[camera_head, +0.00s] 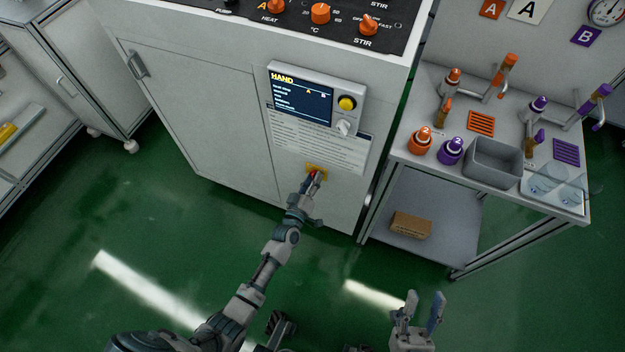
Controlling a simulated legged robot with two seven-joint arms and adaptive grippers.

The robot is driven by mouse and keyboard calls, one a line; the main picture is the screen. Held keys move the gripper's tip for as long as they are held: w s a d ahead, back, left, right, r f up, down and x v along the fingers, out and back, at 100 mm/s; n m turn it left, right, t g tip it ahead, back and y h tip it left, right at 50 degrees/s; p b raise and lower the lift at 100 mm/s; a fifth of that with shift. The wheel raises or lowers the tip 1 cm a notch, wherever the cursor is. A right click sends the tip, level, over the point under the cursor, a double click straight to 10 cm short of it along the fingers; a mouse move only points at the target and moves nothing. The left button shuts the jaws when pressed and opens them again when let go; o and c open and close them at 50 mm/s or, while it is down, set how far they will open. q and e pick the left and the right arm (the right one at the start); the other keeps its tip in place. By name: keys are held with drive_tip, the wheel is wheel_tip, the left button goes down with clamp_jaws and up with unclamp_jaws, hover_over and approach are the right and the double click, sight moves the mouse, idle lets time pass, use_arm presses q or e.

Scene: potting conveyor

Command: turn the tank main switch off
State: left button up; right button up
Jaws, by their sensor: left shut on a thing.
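The main switch (315,171) is a red handle on a yellow plate, low on the front of the white tank cabinet (210,110). My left gripper (309,188) is at the switch and shut on its red handle. The fingers cover much of the handle, so its exact angle is hard to tell. My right gripper (424,306) is open and empty at the bottom of the view, over the green floor, well away from the cabinet.
Above the switch sit a display panel (303,103), a yellow button (346,103) and a white knob (343,128). Orange knobs (320,13) are on top. At right stands a bench (408,140) with bottles, taps and a grey bin (492,162). The green floor in front is clear.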

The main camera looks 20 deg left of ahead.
use_arm(q)
drive_tip(key=shift+f+n, duration=0.2)
drive_tip(key=shift+n, duration=1.7)
drive_tip(key=shift+s, duration=0.1)
drive_tip(key=o, duration=1.2)
drive_tip(key=shift+c, duration=0.2)
drive_tip(key=shift+r, duration=0.1)
